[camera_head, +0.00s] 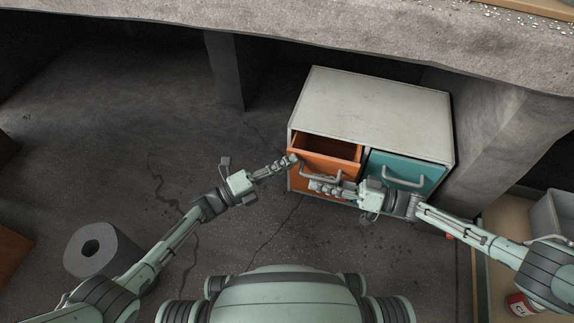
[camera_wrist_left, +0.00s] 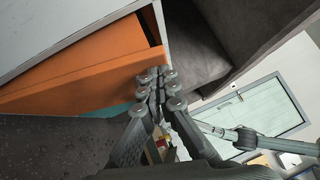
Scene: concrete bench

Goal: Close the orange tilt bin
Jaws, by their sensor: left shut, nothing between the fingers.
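The orange tilt bin (camera_head: 325,163) is on the left side of a grey cabinet (camera_head: 375,105). It is tilted open, with its dark inside showing at the top. My left gripper (camera_head: 292,160) is shut and empty, its tips at the upper left edge of the bin's front. In the left wrist view the shut fingertips (camera_wrist_left: 158,88) are beside the edge of the orange front (camera_wrist_left: 85,75); I cannot tell whether they touch. My right gripper (camera_head: 314,186) is in front of the orange bin, just below its grey handle (camera_head: 322,178), and hides part of the front. Its opening is unclear.
A teal bin (camera_head: 405,172) with a grey handle is to the right of the orange one, partly behind my right arm. A concrete pillar (camera_head: 510,140) stands right of the cabinet. A grey roll (camera_head: 92,252) is at lower left. The floor left of the cabinet is clear.

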